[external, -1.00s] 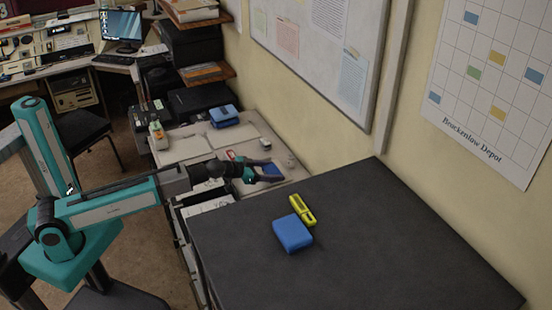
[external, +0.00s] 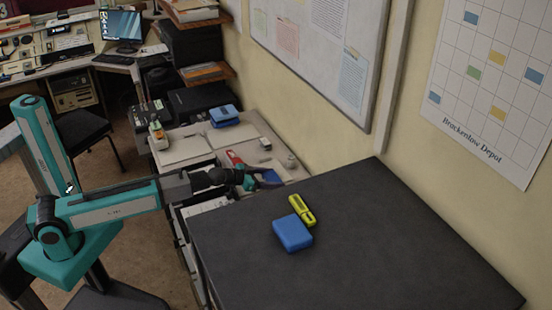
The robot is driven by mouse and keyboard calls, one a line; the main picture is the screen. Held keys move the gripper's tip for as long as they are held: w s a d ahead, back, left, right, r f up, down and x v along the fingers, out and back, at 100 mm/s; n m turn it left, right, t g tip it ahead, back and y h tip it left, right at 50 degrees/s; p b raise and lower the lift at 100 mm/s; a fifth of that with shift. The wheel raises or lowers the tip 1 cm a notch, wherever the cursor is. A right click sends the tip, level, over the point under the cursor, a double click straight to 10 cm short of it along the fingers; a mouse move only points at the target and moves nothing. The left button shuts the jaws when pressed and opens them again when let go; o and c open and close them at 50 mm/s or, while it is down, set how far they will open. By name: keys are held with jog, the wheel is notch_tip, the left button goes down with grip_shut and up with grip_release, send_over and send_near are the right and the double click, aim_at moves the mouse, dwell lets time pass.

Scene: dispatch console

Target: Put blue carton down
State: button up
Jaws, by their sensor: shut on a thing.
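My gripper (external: 268,183) is at the end of my outstretched arm, over the right part of the pale desk, close to the far-left edge of the dark cabinet top. It is shut on a small blue carton (external: 270,176), mostly hidden by the dark fingers. I cannot tell whether the carton touches the surface below. Another blue box (external: 293,233) lies flat on the dark cabinet top, apart from my gripper.
A yellow object (external: 302,210) lies beside the blue box on the dark cabinet top (external: 370,240), which is otherwise bare. The pale desk (external: 185,150) holds a red item (external: 235,158), a blue device (external: 224,117) and a small bottle (external: 157,132). A wall stands behind.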

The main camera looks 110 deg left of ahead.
jog(key=shift+f, duration=0.15)
jog(key=o, duration=1.1)
jog(key=shift+r, duration=0.2)
jog(key=shift+b+v, duration=0.3)
jog(key=shift+v, duration=0.95)
jog(key=shift+b+v, duration=0.5)
jog(key=shift+v, duration=2)
